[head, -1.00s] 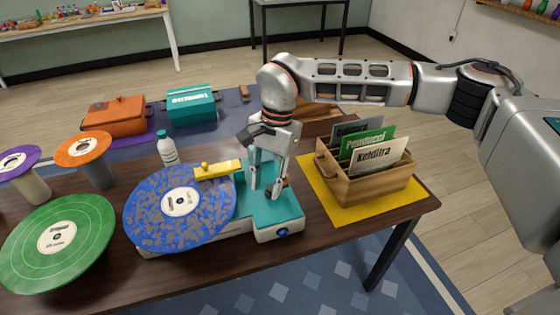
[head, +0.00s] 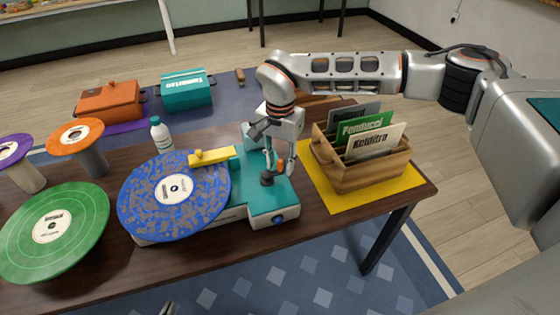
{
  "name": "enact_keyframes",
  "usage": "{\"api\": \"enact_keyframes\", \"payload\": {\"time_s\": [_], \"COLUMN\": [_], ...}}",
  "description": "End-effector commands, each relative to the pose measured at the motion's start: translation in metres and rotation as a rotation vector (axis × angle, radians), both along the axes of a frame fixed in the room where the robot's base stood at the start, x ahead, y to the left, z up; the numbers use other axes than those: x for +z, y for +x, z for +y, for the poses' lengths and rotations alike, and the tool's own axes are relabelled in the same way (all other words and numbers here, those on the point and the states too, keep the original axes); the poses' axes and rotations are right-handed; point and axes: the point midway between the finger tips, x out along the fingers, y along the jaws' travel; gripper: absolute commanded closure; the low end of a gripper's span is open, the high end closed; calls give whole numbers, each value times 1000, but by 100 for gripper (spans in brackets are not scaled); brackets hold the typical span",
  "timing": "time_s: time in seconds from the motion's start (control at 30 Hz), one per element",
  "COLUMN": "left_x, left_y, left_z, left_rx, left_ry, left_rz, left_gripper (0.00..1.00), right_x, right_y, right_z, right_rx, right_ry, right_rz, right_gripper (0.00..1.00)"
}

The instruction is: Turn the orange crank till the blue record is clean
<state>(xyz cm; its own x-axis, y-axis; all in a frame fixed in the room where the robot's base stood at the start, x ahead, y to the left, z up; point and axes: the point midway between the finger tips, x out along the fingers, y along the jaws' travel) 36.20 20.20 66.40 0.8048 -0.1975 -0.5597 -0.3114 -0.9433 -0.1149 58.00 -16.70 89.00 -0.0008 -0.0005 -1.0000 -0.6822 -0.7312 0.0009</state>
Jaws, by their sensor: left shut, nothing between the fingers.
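The blue record (head: 205,208) lies on the teal and white machine (head: 267,208). Greyish-brown patches are scattered over its blue surface, around a white label. A yellow arm (head: 213,156) reaches over its far edge. My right gripper (head: 279,176) is low over the machine's teal top, to the right of the record, its fingers around a dark knob (head: 267,179). Whether the fingers grip the knob is unclear. My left gripper (head: 168,308) shows only its tips at the bottom edge, shut and empty, in front of the table.
A wooden crate (head: 368,178) of record sleeves stands on a yellow mat (head: 345,205) to the right. A green record (head: 85,227) is at the left. A white bottle (head: 161,136) stands behind the blue record. Orange (head: 112,103) and teal (head: 188,92) cases are at the back.

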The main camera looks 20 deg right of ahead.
Motion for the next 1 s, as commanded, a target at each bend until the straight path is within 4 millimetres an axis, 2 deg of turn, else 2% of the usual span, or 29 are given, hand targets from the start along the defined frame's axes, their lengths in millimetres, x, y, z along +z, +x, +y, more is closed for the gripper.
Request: {"api": "enact_keyframes", "payload": {"time_s": [0.23, 0.27, 0.3, 0.37, 0.77, 1.0], "left_x": [0, 0, 0, 0, 2, 7], "left_y": [0, 0, 0, 0, 0, 1], "left_z": [0, 0, 0, 0, 0, 0], "left_rx": [0, 0, 0, 0, 0, 0], "left_ry": [0, 0, 0, 0, 0, -1], "left_rz": [0, 0, 0, 0, -1, -3], "left_gripper": [100, 100, 100, 100, 100, 100], "right_x": [-1, -1, -1, -1, 0, 1], "right_y": [0, 0, 0, 0, -1, -6], "right_z": [0, 0, 0, 0, 0, 0], "right_rx": [0, 0, 0, 0, -32, -161], "right_ry": [1, 1, 1, 1, 0, 1], "right_rz": [-1, -1, -1, -1, 0, -1], "right_gripper": [70, 75, 86, 100, 100, 100]}}
